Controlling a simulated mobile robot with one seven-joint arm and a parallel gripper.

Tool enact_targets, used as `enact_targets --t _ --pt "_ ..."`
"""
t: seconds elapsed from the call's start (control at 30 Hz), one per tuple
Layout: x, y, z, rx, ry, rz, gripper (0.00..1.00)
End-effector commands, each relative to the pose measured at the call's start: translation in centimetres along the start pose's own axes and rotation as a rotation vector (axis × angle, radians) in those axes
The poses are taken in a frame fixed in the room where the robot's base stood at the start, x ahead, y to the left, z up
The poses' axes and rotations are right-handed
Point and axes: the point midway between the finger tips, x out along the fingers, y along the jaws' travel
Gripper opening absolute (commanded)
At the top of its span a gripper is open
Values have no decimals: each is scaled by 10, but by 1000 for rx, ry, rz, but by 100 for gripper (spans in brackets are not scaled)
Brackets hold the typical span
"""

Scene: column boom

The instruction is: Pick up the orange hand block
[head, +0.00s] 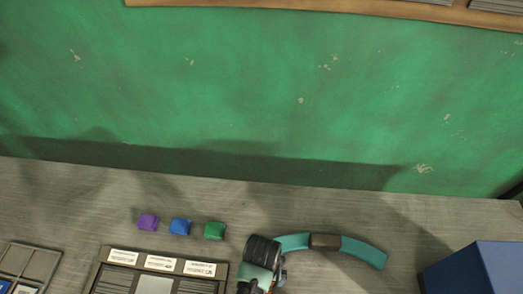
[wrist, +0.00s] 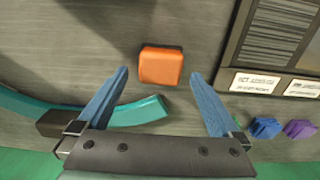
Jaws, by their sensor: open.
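The orange hand block (wrist: 161,66) lies on the grey worktop in the wrist view. My gripper (wrist: 157,74) is open, with its two blue fingers apart. In the picture the block appears between the fingertips, with a gap on each side. Its height below the fingertips is hard to judge. In the head view my dark and teal wrist shows at the bottom middle; the fingers and the orange block are hidden there.
A teal curved piece (head: 363,252) with a brown middle lies beside the orange block. Purple (head: 148,222), blue (head: 180,226) and green (head: 214,230) blocks stand behind a labelled tray (head: 103,267). A grey divided tray (head: 37,259) and a blue box (head: 455,272) flank the worktop.

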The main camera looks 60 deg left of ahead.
Motion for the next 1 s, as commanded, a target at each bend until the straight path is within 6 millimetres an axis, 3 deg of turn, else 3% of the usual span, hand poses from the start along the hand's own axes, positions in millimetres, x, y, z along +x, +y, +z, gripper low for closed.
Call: enact_targets --t 0.33,0.67,1.0 --pt "38 -2 -2 0 -1 0 100" --pt "43 -2 -2 1 1 0 100" --pt "43 -2 -2 0 0 0 39"
